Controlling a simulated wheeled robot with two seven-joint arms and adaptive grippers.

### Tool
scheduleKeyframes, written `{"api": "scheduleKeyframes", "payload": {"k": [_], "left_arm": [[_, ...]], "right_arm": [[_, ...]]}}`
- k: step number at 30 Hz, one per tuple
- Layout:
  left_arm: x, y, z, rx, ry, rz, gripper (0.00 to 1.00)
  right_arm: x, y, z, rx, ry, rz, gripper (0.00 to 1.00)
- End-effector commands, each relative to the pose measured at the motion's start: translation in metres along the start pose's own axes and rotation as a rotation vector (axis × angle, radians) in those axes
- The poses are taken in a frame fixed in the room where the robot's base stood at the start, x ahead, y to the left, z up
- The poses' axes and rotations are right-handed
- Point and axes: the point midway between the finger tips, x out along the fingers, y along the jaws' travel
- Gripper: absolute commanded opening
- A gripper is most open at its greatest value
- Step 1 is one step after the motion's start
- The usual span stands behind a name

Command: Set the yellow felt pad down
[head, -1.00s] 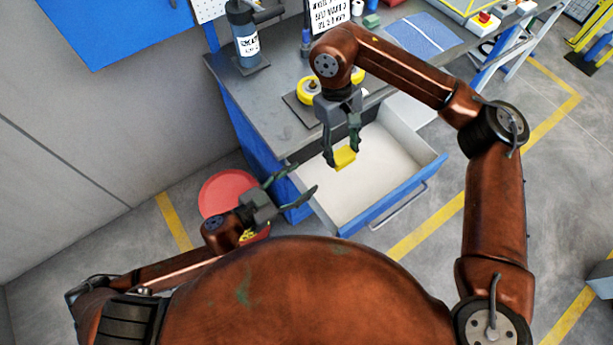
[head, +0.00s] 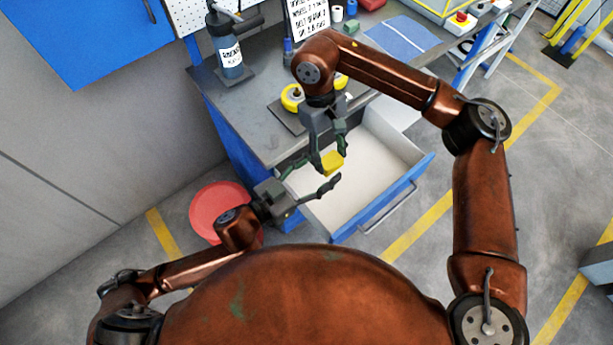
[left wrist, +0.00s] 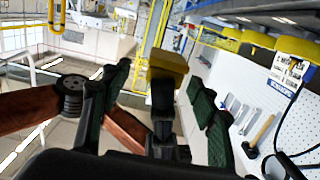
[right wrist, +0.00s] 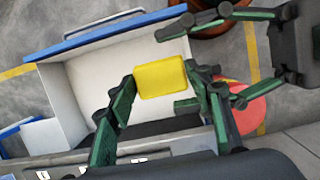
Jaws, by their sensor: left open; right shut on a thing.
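The yellow felt pad (head: 333,162) is held in the air over the open drawer (head: 409,201). My right gripper (head: 329,153) is shut on it from above, and the right wrist view shows the pad (right wrist: 161,78) between its fingertips. My left gripper (head: 314,174) is open, its fingers spread close to the pad's left and near side. In the right wrist view the left gripper's fingers (right wrist: 187,65) reach toward the pad from the right. The left wrist view shows the pad (left wrist: 168,62) just ahead. I cannot tell whether the left fingers touch it.
The drawer's white floor (head: 365,175) looks empty. A red bin (head: 215,205) stands on the floor beside the bench, near my left arm. The grey bench top (head: 240,113) holds a bottle (head: 229,55) and yellow round parts (head: 292,97).

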Motion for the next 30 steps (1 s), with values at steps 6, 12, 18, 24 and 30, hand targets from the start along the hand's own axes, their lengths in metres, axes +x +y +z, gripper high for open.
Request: {"api": "scheduleKeyframes", "payload": {"k": [6, 12, 18, 24, 30], "left_arm": [[0.029, 0.000, 0.000, 0.001, 0.000, 0.000, 0.55], [0.038, 0.001, 0.000, 0.000, 0.000, 0.000, 0.55], [0.039, 0.001, 0.000, 0.000, 0.000, 0.000, 0.55], [0.038, 0.001, 0.000, 0.000, 0.000, 0.000, 0.44], [0.038, 0.001, 0.000, 0.000, 0.000, 0.001, 0.31]], "right_arm": [[0.000, 0.000, 0.000, 0.000, 0.000, 0.000, 0.25], [0.000, 0.000, 0.000, 0.000, 0.000, 0.000, 0.25], [0.000, 0.000, 0.000, 0.000, 0.000, 0.000, 0.25], [0.000, 0.000, 0.000, 0.000, 0.000, 0.000, 0.25], [0.000, 0.000, 0.000, 0.000, 0.000, 0.000, 0.25]]}}
